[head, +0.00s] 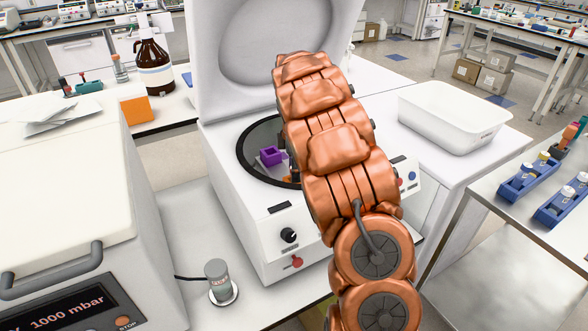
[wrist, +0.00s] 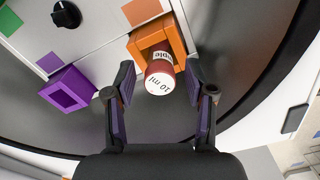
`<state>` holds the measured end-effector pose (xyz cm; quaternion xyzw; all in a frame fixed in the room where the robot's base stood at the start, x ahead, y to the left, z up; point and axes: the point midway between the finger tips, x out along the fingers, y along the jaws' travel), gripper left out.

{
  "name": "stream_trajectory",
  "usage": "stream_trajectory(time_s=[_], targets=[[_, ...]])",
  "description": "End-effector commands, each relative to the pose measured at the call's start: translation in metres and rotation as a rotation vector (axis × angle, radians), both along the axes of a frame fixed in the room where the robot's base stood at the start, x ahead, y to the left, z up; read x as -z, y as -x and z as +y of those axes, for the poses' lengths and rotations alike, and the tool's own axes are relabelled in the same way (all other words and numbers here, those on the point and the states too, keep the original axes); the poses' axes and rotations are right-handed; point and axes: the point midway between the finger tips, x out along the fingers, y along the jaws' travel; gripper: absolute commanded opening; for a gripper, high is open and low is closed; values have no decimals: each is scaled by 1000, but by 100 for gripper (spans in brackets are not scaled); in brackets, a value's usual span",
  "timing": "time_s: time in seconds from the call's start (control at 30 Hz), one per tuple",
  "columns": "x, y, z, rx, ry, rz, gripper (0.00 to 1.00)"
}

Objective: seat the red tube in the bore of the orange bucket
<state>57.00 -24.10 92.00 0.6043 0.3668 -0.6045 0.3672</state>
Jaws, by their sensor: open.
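The red tube (wrist: 160,68) shows in the wrist view, with a white end marked "10 ml" facing my camera. Its far part is inside or behind the front of the orange bucket (wrist: 176,46); how deep it sits I cannot tell. My gripper (wrist: 163,88) is open, with one finger on each side of the tube's near end and gaps visible between. In the head view my arm hides the gripper and the tube. Only a sliver of orange (head: 288,180) shows beside the arm there, inside the centrifuge bowl.
The white centrifuge (head: 253,225) stands with its lid (head: 240,85) raised behind my arm. A purple bucket (wrist: 68,90) is left of the orange one in the bowl. A white rotor part (wrist: 95,30) carries coloured squares and a black knob. A white tub (head: 455,140) stands right.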

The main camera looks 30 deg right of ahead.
Motion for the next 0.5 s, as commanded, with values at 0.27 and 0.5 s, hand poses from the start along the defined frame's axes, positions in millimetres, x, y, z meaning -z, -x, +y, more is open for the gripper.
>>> stream_trajectory(time_s=[0.27, 0.5], targets=[[-18, -2, 0, 0, 1, -5, 54], [-59, -1, 0, -2, 1, -4, 54]])
